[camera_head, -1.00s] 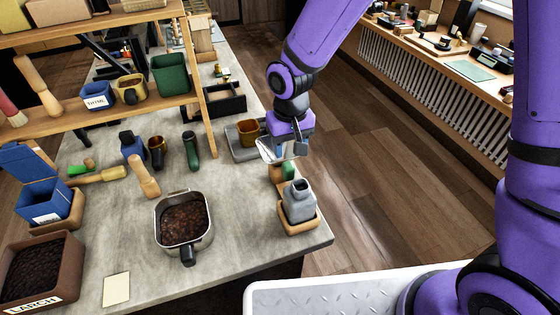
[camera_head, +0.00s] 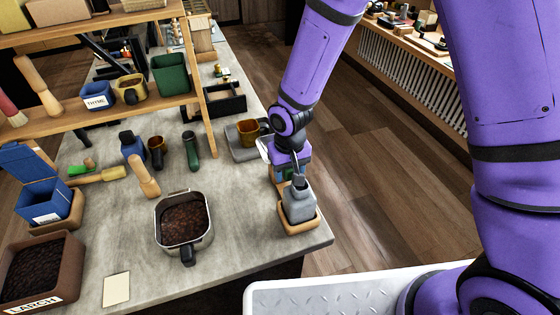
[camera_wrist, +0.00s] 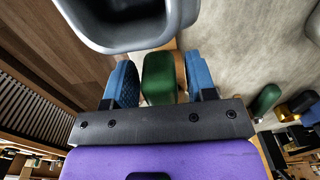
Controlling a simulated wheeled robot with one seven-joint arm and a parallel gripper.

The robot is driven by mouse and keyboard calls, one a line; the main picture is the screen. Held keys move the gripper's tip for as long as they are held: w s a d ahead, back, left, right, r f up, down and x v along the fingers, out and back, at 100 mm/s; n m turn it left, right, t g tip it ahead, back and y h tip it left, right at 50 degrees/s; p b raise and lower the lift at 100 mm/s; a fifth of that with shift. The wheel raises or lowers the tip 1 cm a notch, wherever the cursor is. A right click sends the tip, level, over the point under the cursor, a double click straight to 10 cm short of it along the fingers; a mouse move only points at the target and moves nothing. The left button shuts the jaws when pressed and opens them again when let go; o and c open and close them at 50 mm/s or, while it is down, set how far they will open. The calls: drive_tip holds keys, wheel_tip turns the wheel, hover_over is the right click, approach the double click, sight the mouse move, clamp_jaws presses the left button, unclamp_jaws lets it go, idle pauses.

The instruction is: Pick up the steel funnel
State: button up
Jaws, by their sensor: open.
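A grey vessel with a narrow neck (camera_head: 299,205), the likeliest steel funnel, stands upright in a wooden tray (camera_head: 289,230) at the bench's right corner. Its wide grey rim (camera_wrist: 128,44) fills the top of the wrist view. My gripper (camera_head: 288,173) is just behind it, pointing down and open. In the wrist view, the blue finger pads (camera_wrist: 160,82) stand on either side of a green block (camera_wrist: 158,80), with small gaps. I cannot tell whether the green block is joined to the grey vessel.
A square metal pan of soil (camera_head: 206,235) stands to the left. A grey tray (camera_head: 236,152) with an amber mug (camera_head: 247,132) is close behind my gripper. A shelf (camera_head: 150,103) rises at the left. The bench between pan and wooden tray is clear.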

drive_tip(key=shift+c, duration=0.2)
drive_tip(key=c, duration=0.9)
drive_tip(key=shift+r, duration=1.1)
drive_tip(key=shift+r, duration=2.4)
